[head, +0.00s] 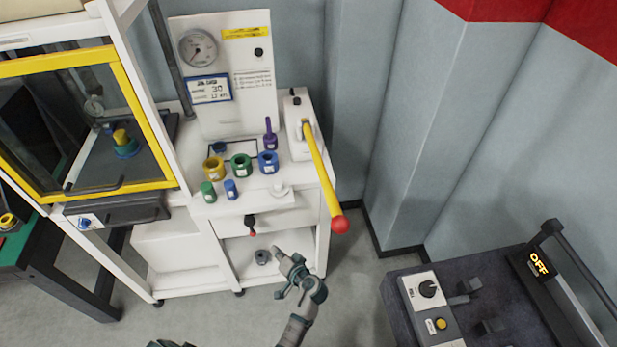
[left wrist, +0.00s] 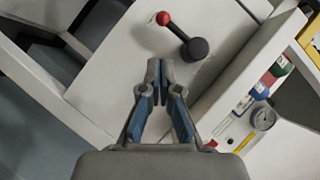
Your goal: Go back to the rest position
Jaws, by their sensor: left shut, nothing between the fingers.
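My left gripper (head: 283,264) is in the lower middle of the head view, in front of the white test bench (head: 225,212). Its fingers are shut with nothing between them. In the left wrist view the gripper (left wrist: 158,70) has its fingertips together, pointing at the pale bench front. A black lever with a red knob (left wrist: 163,18) is just beyond the tips there, apart from them. The same small red-knobbed lever (head: 252,228) shows on the bench front in the head view, above the gripper. My right gripper is not in view.
A long yellow handle (head: 319,171) with a red ball end sticks out from the bench's right side. Several coloured fittings (head: 241,165) stand on the bench top. A yellow-framed cabinet (head: 125,80) is at left. A dark cart (head: 400,310) with a control box is at lower right.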

